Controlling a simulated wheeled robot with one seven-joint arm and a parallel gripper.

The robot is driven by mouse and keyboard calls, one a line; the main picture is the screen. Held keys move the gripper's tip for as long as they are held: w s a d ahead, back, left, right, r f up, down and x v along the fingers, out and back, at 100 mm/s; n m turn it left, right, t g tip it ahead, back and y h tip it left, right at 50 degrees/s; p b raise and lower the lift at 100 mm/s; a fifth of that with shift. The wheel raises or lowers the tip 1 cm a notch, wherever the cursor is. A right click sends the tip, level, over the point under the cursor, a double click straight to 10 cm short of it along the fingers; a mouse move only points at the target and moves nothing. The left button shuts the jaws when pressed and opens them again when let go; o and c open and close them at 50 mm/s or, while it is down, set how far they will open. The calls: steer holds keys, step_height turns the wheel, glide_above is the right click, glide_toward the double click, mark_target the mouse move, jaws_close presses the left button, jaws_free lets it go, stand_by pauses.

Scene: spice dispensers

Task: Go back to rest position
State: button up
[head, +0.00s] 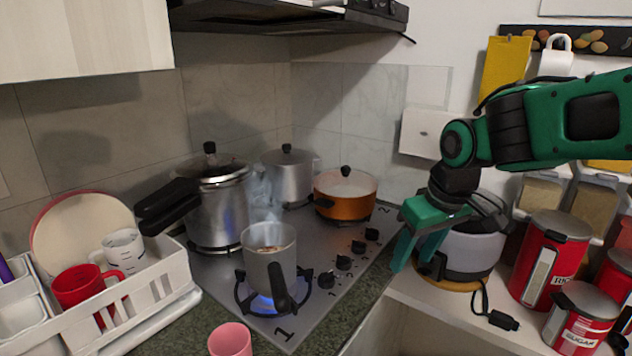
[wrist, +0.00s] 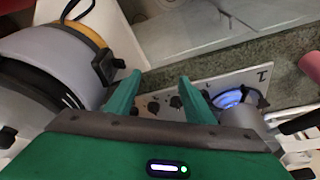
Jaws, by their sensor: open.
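My gripper (head: 420,252) hangs from my green and black arm at the right, above the edge between the stove and the right counter. In the wrist view its two green fingers (wrist: 160,98) are spread apart with nothing between them. The fingers point down, in front of and left of a round white appliance (head: 472,247) on the counter. That appliance also shows close at the left of the wrist view (wrist: 70,42). My arm hides part of it in the head view.
A steaming grey pot (head: 269,262) stands over a lit blue burner. A pressure cooker (head: 216,215), a steel pot (head: 288,180) and an orange pot (head: 345,197) are behind it. Red canisters (head: 547,258) stand at the right. A white dish rack (head: 150,287) is at the left.

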steer(key=s+d+f+m+g+h, duration=0.1)
steer(key=s+d+m, duration=0.2)
steer(key=s+d, duration=0.3)
steer(key=s+d+f+m, duration=0.2)
steer(key=s+d+m, duration=0.15)
steer(key=d, duration=0.45)
steer(key=s+d+f+m+g, duration=0.1)
steer(key=s+d+m, duration=0.1)
steer(key=s, duration=0.4)
steer(key=s+d+f+m+g, duration=0.1)
steer(key=s+d+f+m, duration=0.1)
steer(key=s+d, duration=0.2)
steer(key=s, duration=0.3)
steer(key=shift+s+d, duration=0.15)
steer(key=shift+d, duration=0.05)
steer(key=shift+w+f, duration=0.25)
steer(key=shift+w, duration=0.4)
